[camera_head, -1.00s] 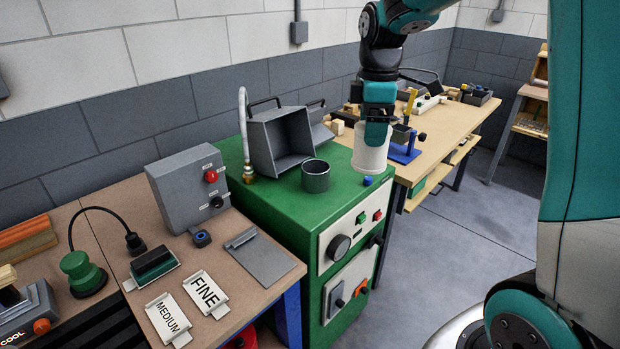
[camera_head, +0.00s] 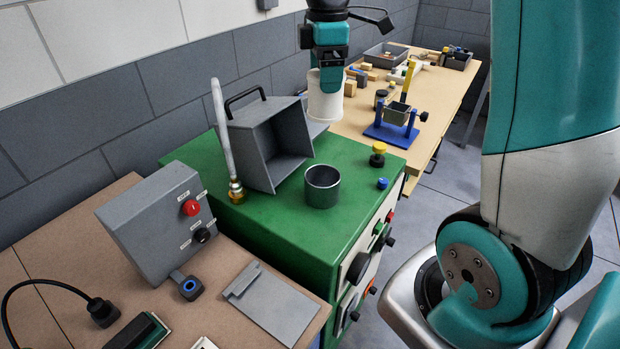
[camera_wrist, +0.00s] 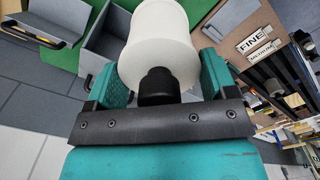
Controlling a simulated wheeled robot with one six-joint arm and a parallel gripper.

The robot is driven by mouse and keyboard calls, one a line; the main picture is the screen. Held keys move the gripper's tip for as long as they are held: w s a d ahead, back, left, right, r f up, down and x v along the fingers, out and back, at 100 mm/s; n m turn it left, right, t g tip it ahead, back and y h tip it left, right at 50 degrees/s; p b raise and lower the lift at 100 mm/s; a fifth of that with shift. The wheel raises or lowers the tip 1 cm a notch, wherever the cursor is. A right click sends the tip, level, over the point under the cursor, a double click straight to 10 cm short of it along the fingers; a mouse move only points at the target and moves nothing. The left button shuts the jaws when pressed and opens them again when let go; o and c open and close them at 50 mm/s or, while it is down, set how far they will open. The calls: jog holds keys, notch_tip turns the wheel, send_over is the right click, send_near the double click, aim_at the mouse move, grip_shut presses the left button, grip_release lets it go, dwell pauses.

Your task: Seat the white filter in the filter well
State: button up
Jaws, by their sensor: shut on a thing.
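The white filter (camera_head: 325,98) is a white cylinder held by my gripper (camera_head: 328,76) in the head view. The wrist view also shows the filter (camera_wrist: 158,45) between my two teal fingers, with a dark cap or stem at its near end. The filter hangs upright above the rear right part of the green cabinet, apart from its top. A grey open-topped round cup (camera_head: 322,186), which looks like the filter well, stands on the green cabinet top in front of and below the filter. Its inside looks empty.
A grey open box (camera_head: 268,145) and a white hose (camera_head: 222,130) with a brass fitting stand left on the green cabinet (camera_head: 255,225). A yellow-topped knob (camera_head: 378,153) and blue button (camera_head: 382,184) are at right. A blue stand (camera_head: 393,133) sits on the wooden bench behind.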

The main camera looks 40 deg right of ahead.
notch_tip(320, 180, down, 20)
jog(key=p, duration=0.4)
jog(key=shift+w, duration=0.1)
jog(key=shift+f+b, duration=0.3)
jog(key=shift+f, duration=0.15)
jog(key=shift+f, duration=0.1)
